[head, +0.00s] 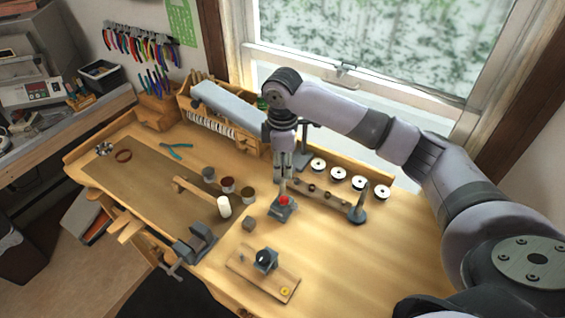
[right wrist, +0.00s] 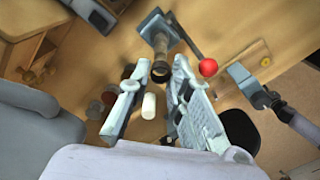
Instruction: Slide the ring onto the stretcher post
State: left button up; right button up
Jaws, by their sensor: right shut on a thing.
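The ring stretcher (head: 283,212) stands on the bench with a red-knobbed lever; its base (right wrist: 156,27) shows at the top of the right wrist view. Its brownish post (right wrist: 175,38) points towards that camera, with the red knob (right wrist: 208,67) beside it. My right gripper (head: 283,179) is directly above the stretcher, fingers pointing down. In the right wrist view its fingertips (right wrist: 160,68) are shut on a small dark ring (right wrist: 161,74). The ring lines up closely with the post's tip; I cannot tell if it is around it. My left gripper is out of view.
A rod with beads (head: 325,193) and several white spools (head: 340,173) lie right of the stretcher. A white cylinder (head: 224,207) and jars stand left. A vise (head: 196,244) and a wooden board (head: 247,270) are nearer the front. The bench's right front is clear.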

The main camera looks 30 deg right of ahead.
jog(key=shift+f, duration=0.95)
jog(key=o, duration=0.9)
jog(key=shift+r, duration=0.15)
notch_tip(320, 180, up, 12)
jog(key=shift+f, duration=0.1)
dwell(0.7)
